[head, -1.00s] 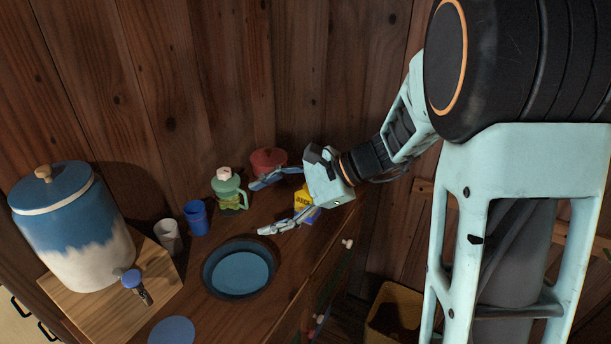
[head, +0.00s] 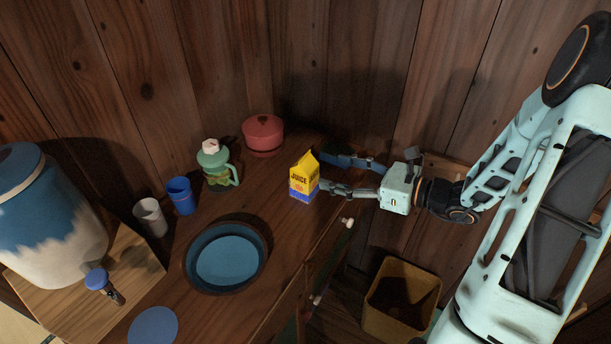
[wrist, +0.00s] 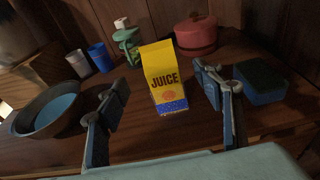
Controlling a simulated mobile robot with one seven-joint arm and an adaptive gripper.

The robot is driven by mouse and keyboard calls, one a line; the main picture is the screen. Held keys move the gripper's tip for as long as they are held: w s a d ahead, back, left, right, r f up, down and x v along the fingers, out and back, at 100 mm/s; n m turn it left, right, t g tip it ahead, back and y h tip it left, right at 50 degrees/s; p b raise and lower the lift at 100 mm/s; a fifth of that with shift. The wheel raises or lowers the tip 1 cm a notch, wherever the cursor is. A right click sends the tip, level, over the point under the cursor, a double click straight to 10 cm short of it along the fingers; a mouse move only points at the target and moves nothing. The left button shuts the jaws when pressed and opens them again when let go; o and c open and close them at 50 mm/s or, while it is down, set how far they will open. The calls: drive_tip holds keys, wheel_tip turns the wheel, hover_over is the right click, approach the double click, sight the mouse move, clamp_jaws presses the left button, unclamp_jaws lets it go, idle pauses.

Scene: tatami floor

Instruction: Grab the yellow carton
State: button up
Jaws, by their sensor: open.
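The yellow juice carton (head: 303,178), with a blue base and the word JUICE, stands upright near the right end of the wooden counter. My gripper (head: 322,172) is open and reaches in from the right, fingertips close to the carton's right side. In the wrist view the carton (wrist: 164,80) appears centred between the two spread fingers (wrist: 160,84). I cannot tell whether either fingertip touches it.
A red lidded pot (head: 263,134) and a green jug (head: 216,165) stand behind and left. A blue bowl (head: 228,258), blue cup (head: 181,195) and white cup (head: 150,217) are left. A dark blue-green block (wrist: 262,84) lies right of the carton.

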sight(311, 167)
drive_tip(key=x, duration=0.9)
drive_tip(key=shift+w+a+f, duration=0.1)
drive_tip(key=shift+a+f, duration=0.1)
drive_tip(key=shift+a, duration=0.1)
drive_tip(key=c, duration=1.5)
